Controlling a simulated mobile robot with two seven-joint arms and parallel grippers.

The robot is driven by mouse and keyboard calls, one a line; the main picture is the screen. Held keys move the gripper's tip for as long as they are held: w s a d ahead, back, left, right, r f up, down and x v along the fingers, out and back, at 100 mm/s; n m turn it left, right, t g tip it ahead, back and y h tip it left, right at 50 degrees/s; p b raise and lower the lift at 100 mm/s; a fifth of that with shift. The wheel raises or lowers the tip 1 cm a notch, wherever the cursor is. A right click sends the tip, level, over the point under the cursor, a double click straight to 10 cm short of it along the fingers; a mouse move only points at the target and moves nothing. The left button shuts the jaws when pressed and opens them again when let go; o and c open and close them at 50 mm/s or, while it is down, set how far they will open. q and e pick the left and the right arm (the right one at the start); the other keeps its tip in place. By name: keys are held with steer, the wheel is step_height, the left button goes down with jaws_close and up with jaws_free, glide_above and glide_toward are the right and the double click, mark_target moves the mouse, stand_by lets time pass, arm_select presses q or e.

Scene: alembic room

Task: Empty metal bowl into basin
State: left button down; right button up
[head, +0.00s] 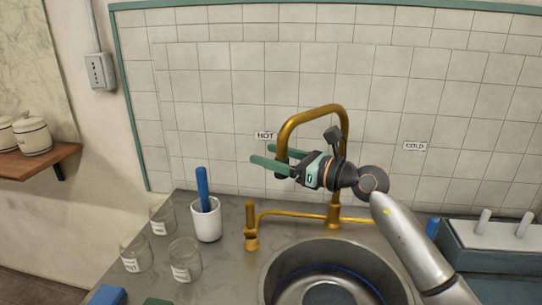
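The round metal basin (272,270) is set in the counter at the bottom middle, cut off by the lower edge. A dark round shape (326,294) lies low inside it; I cannot tell whether it is a bowl or the basin's bottom. No metal bowl can be clearly made out elsewhere. My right gripper (261,153) is raised above the counter, near the brass tap and in front of the tiled wall. Its two green fingers point left and stand apart, with nothing between them. My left gripper is not in view.
A brass tap (345,128) arches behind the basin. A white cup (207,225) with a blue-handled tool and several glass jars (185,262) stand on the left counter. A grey rack (490,240) stands right. A wooden shelf (40,160) holds canisters.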

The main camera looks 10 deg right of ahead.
steer(key=shift+a, duration=0.1)
steer(key=shift+s+f, duration=0.1)
steer(key=b+v, duration=0.3)
steer(key=v, duration=0.9)
steer(key=shift+d, duration=0.2)
steer(key=shift+s, duration=0.1)
